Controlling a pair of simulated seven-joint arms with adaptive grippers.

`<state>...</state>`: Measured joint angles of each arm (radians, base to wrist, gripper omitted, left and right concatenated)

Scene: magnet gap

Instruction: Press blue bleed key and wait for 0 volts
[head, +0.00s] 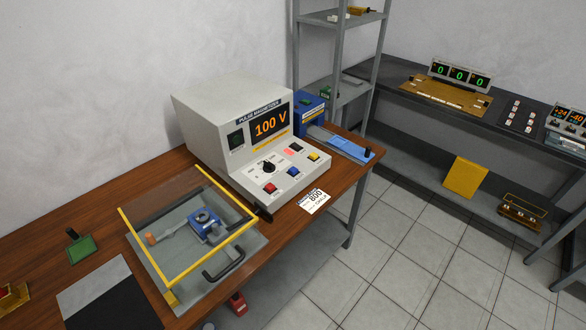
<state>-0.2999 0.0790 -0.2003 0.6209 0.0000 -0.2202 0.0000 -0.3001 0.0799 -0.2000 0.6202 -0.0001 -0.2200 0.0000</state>
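The pulse magnetizer (215,115) is a cream console on the wooden bench. Its dark display (270,125) reads 100 V in orange. On its sloped panel, the blue key (293,172) sits between a red key (270,188) and a yellow key (314,156). A black knob (268,167) is behind them, and a dark key or switch (296,149) is at the panel's upper right. Nothing touches the blue key. Neither of my grippers is in view.
A clear-lidded fixture with a yellow frame (190,285) stands left of the console. A card reading 800 (314,201) lies at the bench's front edge. A blue unit (309,112) is behind right. A dark bench (400,100) with displays stands at the right wall.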

